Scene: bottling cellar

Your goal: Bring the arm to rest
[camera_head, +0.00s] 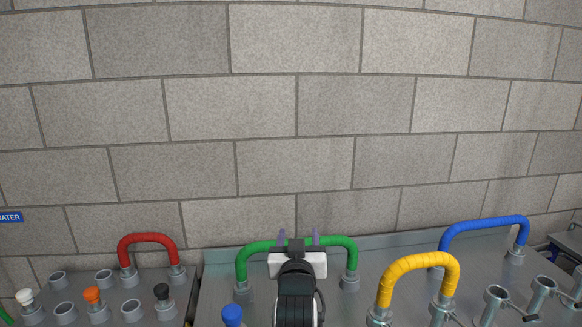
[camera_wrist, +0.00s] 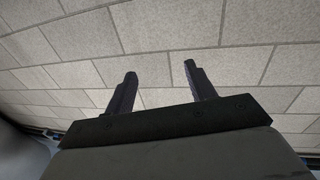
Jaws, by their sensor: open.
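My gripper (camera_head: 299,238) shows at the bottom middle of the head view, in front of the green hose loop. Its two purple-grey fingers point up and stand apart with nothing between them. In the wrist view my gripper (camera_wrist: 159,75) is also open and empty, with only the block wall behind the fingers. My arm hides part of the bench and the middle of the green loop's lower area.
A green hose loop (camera_head: 340,242), a red one (camera_head: 149,238), a yellow one (camera_head: 418,260) and a blue one (camera_head: 485,223) stand on grey benches. A blue plug (camera_head: 232,315) is left of my arm. Several open ports lie left and right.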

